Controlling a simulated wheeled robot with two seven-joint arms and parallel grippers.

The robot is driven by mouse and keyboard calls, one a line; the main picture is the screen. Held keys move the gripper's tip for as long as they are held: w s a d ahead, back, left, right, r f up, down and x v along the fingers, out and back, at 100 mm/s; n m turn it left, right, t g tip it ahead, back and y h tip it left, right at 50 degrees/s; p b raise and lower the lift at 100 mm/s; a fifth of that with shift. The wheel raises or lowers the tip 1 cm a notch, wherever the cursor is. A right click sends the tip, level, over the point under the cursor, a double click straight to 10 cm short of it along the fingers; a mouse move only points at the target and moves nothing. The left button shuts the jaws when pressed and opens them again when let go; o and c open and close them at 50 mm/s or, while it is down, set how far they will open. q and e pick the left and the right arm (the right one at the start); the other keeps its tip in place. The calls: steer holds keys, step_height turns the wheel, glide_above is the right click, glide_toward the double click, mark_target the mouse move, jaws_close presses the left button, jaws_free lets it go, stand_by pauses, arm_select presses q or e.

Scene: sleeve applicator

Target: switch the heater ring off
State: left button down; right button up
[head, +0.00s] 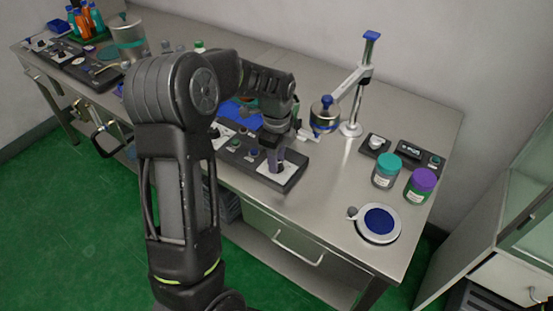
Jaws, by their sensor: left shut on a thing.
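A dark control panel (234,158) lies along the front of the steel bench, with small knobs and a white plate at its right end (264,172). My left gripper (276,168) points down at this white plate, shut on a small control there that its fingers hide. A metal cup with blue bands (323,115) hangs from a jointed arm on a stand, to the right of my gripper. I cannot tell for certain which part is the heater ring, nor the control's setting. My right gripper is not in view.
Right of the stand (362,85) are two small dark devices (374,145) (418,153), a teal-lidded jar (386,172) and a purple-lidded jar (420,186). A round blue-topped dish (378,222) sits near the front edge. Bare bench (325,185) lies between it and the panel.

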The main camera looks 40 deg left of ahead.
arm_select(q)
steer(key=n, duration=0.4)
steer(key=shift+b, duration=0.3)
steer(key=n, duration=0.9)
steer(key=shift+d+b, duration=0.1)
steer(key=shift+b, duration=0.3)
steer(key=n, duration=0.4)
steer(key=shift+n, duration=0.4)
steer(key=c, duration=1.1)
jaws_free()
steer(key=shift+s, duration=0.1)
